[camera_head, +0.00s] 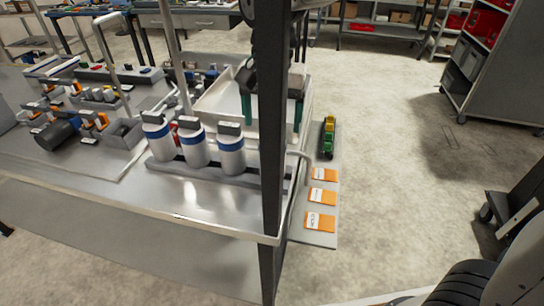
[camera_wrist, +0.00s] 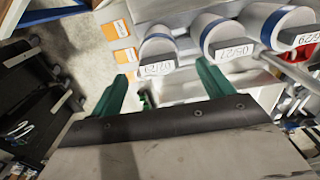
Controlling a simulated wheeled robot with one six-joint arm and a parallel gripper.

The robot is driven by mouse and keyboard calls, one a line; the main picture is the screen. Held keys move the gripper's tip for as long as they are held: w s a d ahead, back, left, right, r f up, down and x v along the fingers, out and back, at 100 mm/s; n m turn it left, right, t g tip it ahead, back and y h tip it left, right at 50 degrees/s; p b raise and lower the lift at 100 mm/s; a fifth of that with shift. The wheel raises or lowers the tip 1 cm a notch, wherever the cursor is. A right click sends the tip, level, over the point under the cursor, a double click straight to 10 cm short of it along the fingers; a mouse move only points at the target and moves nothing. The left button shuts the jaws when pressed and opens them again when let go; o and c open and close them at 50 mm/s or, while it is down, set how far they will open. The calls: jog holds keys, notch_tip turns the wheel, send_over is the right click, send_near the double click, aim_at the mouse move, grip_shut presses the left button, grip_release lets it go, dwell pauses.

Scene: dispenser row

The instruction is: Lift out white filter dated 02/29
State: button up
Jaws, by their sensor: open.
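Three white cylindrical filters with blue bands stand in a grey rack (camera_head: 240,180): left (camera_head: 158,138), middle (camera_head: 195,150) and right (camera_head: 231,158) in the head view. Each has a grey top block with a label. The left label seems to be 02/29, but the print is small. My gripper (camera_wrist: 162,70) is open and empty, its green fingers apart and pointing toward the left filter. In the head view a dark post partly hides my gripper (camera_head: 272,125).
A white bin (camera_head: 215,100) stands behind the filters. Several orange cards (camera_head: 321,197) lie on a grey board at right, with a green and yellow object (camera_head: 328,138). Grey trays (camera_head: 125,132) with small parts are at left.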

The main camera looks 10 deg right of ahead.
notch_tip(320, 180, down, 7)
jog(key=shift+s+r, duration=0.1)
jog(key=shift+s, duration=0.05)
jog(key=c, duration=1.2)
